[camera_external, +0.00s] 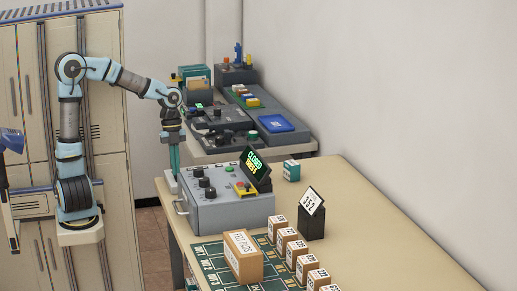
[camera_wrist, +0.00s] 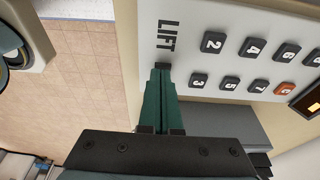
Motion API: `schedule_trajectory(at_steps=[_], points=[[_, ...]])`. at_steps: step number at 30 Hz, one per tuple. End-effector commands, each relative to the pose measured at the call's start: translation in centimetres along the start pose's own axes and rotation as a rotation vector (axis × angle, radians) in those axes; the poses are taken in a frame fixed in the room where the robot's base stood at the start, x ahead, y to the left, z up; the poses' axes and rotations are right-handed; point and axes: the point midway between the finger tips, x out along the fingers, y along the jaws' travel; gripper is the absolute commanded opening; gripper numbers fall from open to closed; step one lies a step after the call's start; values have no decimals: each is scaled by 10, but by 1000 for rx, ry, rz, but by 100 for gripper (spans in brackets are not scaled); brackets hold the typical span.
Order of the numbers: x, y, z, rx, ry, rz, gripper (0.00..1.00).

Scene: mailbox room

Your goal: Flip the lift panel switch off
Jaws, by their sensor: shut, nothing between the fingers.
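The lift panel (camera_wrist: 185,75) is a pale plate in the wrist view, marked LIFT, with dark numbered buttons, one orange button and a dark display at the right edge. My gripper (camera_wrist: 160,72) has its green fingers shut together and empty, with the tips at the panel just beside the LIFT lettering. A small dark piece shows at the tips; I cannot tell whether it is the switch or a fingertip. The switch's position is not clear. In the external view my gripper (camera_external: 174,168) points down beside the back left corner of a grey control box.
The grey control box (camera_external: 225,212) with knobs and a green-lit sign (camera_external: 256,165) stands on the wooden table (camera_external: 365,225). Several small cartons (camera_external: 290,246) and a larger brown box (camera_external: 243,257) are in front. Lockers (camera_external: 110,130) stand behind my arm. Tiled floor (camera_wrist: 95,90) shows in the wrist view.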

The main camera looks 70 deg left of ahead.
Motion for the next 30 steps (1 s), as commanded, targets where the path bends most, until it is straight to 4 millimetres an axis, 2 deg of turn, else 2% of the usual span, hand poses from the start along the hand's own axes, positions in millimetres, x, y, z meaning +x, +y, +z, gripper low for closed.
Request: schedule_trajectory(at_steps=[8,10,19,30], points=[[10,0,5,-1,3,-2,0],[5,0,3,0,1,0,0],[4,0,1,0,1,1,0],[2,0,-13,0,1,1,0]])
